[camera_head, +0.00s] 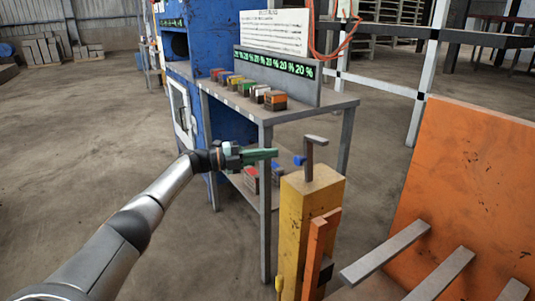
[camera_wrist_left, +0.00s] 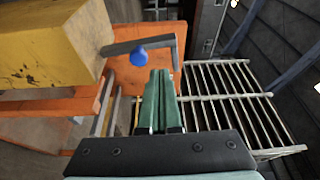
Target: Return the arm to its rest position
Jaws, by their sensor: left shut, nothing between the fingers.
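My left arm (camera_head: 140,215) reaches in from the lower left in the head view. Its left gripper (camera_head: 276,153) has green fingers, closed together and empty, pointing right. The fingers also show closed in the left wrist view (camera_wrist_left: 160,75). In the head view they end just left of a blue knob (camera_head: 299,160) by a grey bent lever (camera_head: 315,158) on top of a yellow post (camera_head: 310,215). In the left wrist view the blue knob (camera_wrist_left: 138,57) is left of the fingertips, with a visible gap. My right gripper is not in view.
A grey table (camera_head: 300,112) with several coloured bricks and a display board (camera_head: 275,75) stands behind the gripper. A blue machine (camera_head: 205,40) stands beyond. An orange panel (camera_head: 470,180) and grey bars (camera_head: 385,252) fill the right. Open floor (camera_head: 90,130) lies left.

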